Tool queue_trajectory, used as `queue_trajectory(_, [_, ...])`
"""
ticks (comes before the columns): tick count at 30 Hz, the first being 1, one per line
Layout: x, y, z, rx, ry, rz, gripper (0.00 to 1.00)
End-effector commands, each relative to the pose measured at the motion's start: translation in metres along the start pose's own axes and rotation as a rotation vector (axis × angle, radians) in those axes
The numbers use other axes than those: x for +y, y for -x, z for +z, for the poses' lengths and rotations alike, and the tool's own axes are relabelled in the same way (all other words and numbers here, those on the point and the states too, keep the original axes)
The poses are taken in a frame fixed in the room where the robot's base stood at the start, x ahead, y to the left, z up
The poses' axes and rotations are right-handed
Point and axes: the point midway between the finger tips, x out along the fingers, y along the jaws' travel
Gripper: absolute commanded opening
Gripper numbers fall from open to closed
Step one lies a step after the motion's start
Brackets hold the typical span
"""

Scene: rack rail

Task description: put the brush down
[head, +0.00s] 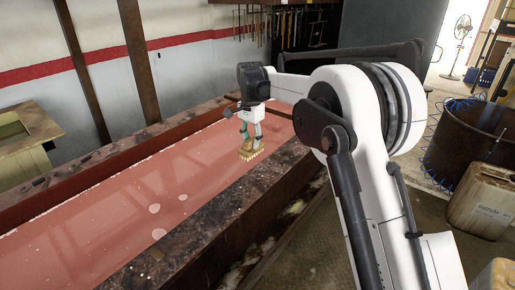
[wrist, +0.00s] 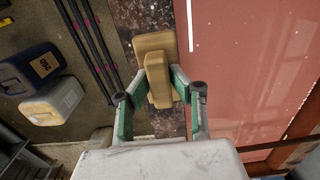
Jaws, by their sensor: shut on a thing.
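The brush (head: 250,150) has a tan wooden body with pale bristles pointing down in the head view. My gripper (head: 247,132) is above it with its fingers closed around the brush's upper part. In the wrist view the brush (wrist: 155,42) shows its tan block and raised grip from above. My gripper's green-lined fingers (wrist: 158,80) are on both sides of the grip. The brush is over the dark speckled rim (wrist: 125,12), close to the edge of the red surface. I cannot tell whether the bristles touch anything.
The red surface (head: 110,205) lies in a long trough with rusty rims and has a few pale spots. A rusty drum (head: 465,140) and a beige canister (head: 483,200) stand at the right. Tools hang on the back wall. Most of the red surface is clear.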

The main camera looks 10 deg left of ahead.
Motion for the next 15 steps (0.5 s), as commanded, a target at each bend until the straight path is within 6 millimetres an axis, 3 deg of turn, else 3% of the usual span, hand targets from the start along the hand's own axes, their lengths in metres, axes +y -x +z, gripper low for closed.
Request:
queue_trajectory(5, [0.004, -0.003, -0.009, 0.0, 0.021, 0.0, 0.0])
queue_trajectory(15, [0.017, -0.041, -0.071, 0.0, 0.02, 0.0, 0.0])
